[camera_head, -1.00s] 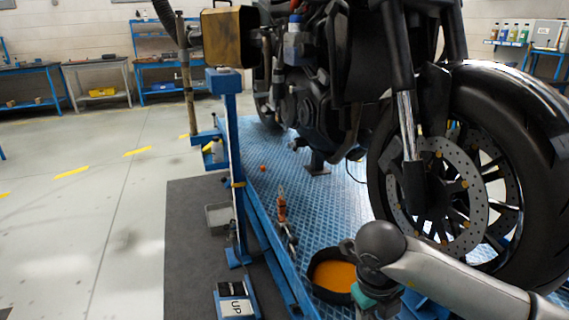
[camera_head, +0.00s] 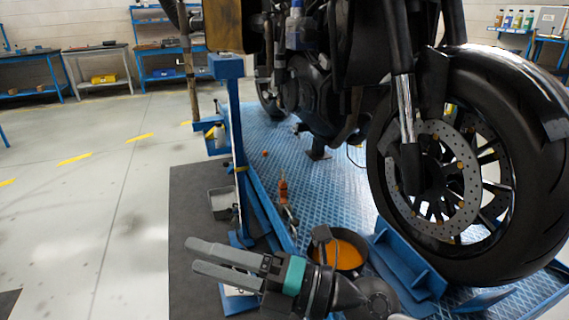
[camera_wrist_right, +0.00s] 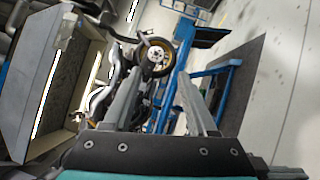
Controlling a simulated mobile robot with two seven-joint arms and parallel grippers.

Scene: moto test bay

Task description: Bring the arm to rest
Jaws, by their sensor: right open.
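My right gripper (camera_head: 192,256) reaches in from the lower right of the head view and points left. Its two grey fingers are apart with nothing between them. It is above the dark mat beside the blue lift platform, in front of the round pan of orange liquid (camera_head: 350,247). In the right wrist view the two fingers of my right gripper (camera_wrist_right: 165,95) also stand apart and empty, with the motorcycle's wheel (camera_wrist_right: 154,58) beyond them. My left gripper is in neither view.
The motorcycle (camera_head: 330,75) stands on the blue platform (camera_head: 345,195), its front wheel (camera_head: 535,150) at right. A blue post (camera_head: 236,150) rises at the platform's left edge. A grey bin (camera_head: 222,203) sits on the mat (camera_head: 188,200). The floor (camera_head: 70,220) at left is clear.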

